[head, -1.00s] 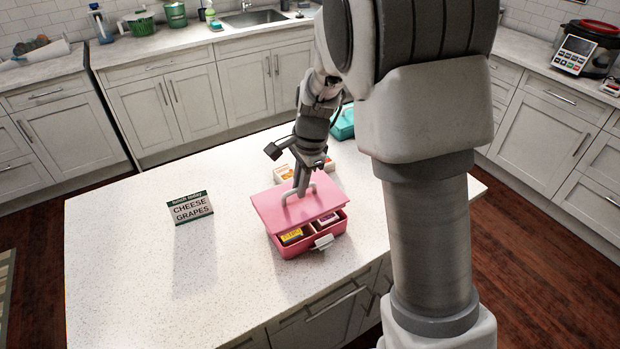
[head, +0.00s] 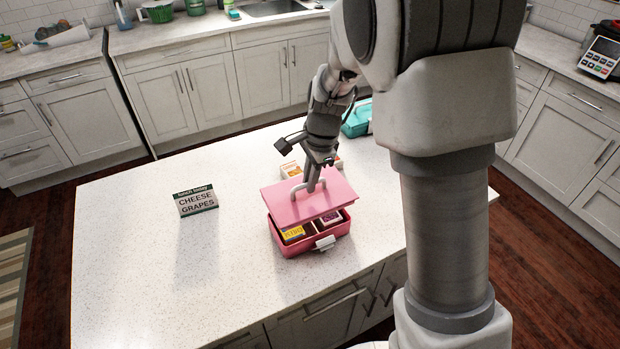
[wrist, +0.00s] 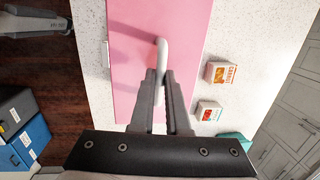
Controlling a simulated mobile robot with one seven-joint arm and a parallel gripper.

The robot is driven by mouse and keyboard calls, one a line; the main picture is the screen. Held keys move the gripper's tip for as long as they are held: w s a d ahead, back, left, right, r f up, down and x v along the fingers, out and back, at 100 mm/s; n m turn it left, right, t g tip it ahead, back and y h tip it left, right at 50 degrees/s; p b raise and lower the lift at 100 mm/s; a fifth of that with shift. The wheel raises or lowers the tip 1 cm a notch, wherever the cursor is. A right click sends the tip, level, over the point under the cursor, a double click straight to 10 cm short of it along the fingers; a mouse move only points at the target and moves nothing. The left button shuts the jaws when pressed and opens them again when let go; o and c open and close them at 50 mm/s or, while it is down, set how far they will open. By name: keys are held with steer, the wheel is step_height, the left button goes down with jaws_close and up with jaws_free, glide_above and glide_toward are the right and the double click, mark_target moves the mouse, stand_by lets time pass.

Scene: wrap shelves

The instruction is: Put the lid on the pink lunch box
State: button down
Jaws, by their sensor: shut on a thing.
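The pink lunch box (head: 290,248) stands on the white counter, with a pale latch (head: 325,243) at its front. A yellow packet (head: 292,233) and a purple packet (head: 330,219) show inside its front part. My gripper (head: 312,186) is shut on the pale handle (wrist: 162,52) of the pink lid (head: 283,207). The lid is held over the back part of the box, and the front of the box is uncovered. Whether the lid touches the box's rear rim cannot be told. In the wrist view the lid (wrist: 130,80) hides the box.
A sign (head: 196,201) reading cheese and grapes stands on the counter (head: 130,250) to the left. Two small cartons (wrist: 220,72) (wrist: 208,110) stand behind the lunch box. A teal box (head: 357,120) is farther back. The counter's left side is mostly clear.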

mark_target(310, 195)
steer(key=shift+f+b, duration=2.1)
steer(key=shift+f, duration=0.8)
steer(key=shift+f+b, duration=0.55)
steer(key=shift+f, duration=0.6)
steer(key=c, duration=0.8)
jaws_free()
steer(key=r, duration=0.5)
steer(key=s+d+r, duration=0.1)
steer(key=r, duration=0.5)
steer(key=d+r+p, duration=0.1)
steer(key=r, duration=0.5)
steer(key=shift+s+d+r, duration=0.1)
steer(key=shift+s+d, duration=0.15)
steer(key=shift+s, duration=0.1)
